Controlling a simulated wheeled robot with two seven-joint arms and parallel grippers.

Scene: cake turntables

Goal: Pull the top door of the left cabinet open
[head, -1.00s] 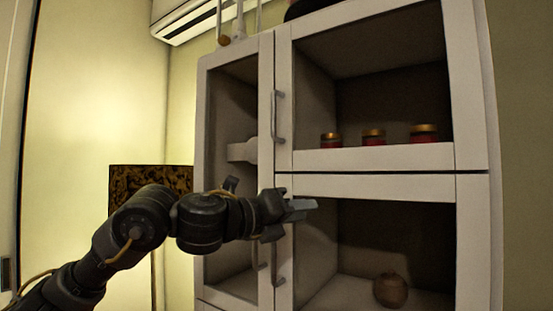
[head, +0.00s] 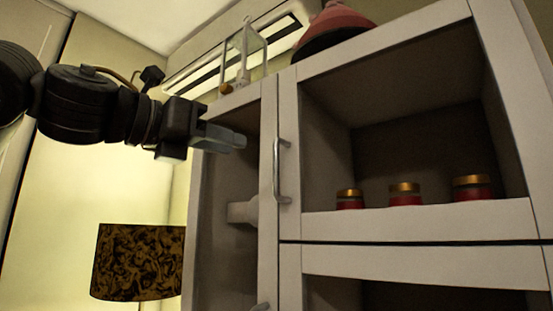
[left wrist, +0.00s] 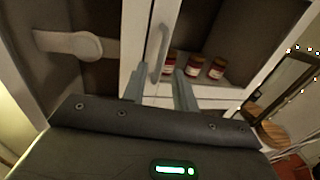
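The white cabinet (head: 287,215) fills the middle and right of the head view. Its top door (head: 420,222) has a glass-like panel in a white frame and looks shut. A vertical grey handle (head: 282,170) sits on the door's left edge. The handle also shows in the left wrist view (left wrist: 158,52), ahead of and roughly between the fingertips. My left gripper (head: 238,140) is left of the handle and a little above its middle, apart from it. Its two fingers (left wrist: 160,88) are spread with nothing between them. My right gripper is in neither view.
Several red jars (head: 405,194) with gold lids stand behind the top door. A narrow glazed section (head: 235,180) lies left of the handle. A patterned lampshade (head: 138,262) is at lower left. A dark red object (head: 340,28) and a glass item (head: 243,55) stand on top.

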